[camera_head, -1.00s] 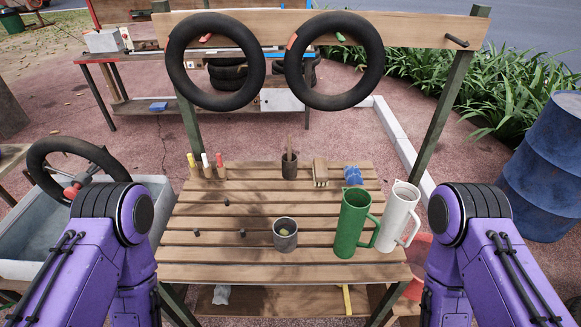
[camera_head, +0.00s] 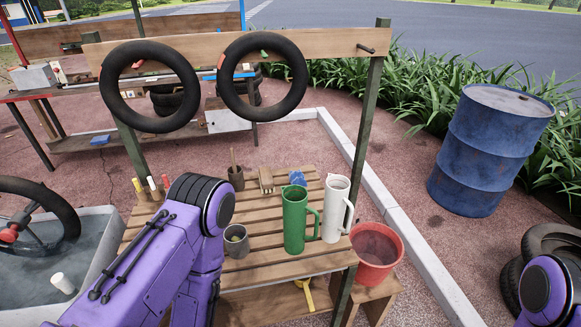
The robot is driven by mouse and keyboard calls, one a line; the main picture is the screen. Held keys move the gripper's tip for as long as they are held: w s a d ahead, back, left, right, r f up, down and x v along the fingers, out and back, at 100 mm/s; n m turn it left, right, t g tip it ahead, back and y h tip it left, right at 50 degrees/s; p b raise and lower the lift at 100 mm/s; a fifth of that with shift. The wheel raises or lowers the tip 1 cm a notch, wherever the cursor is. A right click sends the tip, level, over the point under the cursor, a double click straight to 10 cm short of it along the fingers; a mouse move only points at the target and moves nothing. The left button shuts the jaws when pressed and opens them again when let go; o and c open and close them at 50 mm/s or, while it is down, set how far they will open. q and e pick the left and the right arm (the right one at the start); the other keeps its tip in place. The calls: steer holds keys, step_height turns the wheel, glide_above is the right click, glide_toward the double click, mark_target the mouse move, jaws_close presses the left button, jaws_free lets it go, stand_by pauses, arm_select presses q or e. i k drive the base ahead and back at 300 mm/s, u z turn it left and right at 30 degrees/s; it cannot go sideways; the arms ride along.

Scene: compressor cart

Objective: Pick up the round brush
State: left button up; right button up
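A dark cup (camera_head: 236,179) stands at the back of the slatted wooden table (camera_head: 268,249), with a wooden handle (camera_head: 233,158) sticking up out of it. The handle may belong to the round brush; its head is hidden in the cup. To the right of the cup lies a tan block-like brush (camera_head: 266,181). My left arm covers the table's left part, and my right arm shows only at the bottom right corner. Neither gripper's fingers are in view.
A green jug (camera_head: 296,220) and a white jug (camera_head: 335,208) stand at the table's right. A metal cup (camera_head: 236,242) is near my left arm. A red bucket (camera_head: 374,256), a blue barrel (camera_head: 489,150) and tyres stand on the right. Inner tubes hang above the table.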

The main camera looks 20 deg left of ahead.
mark_target(234, 161)
steer(key=z, duration=0.1)
steer(key=i, duration=0.45)
steer(key=u, duration=2.2)
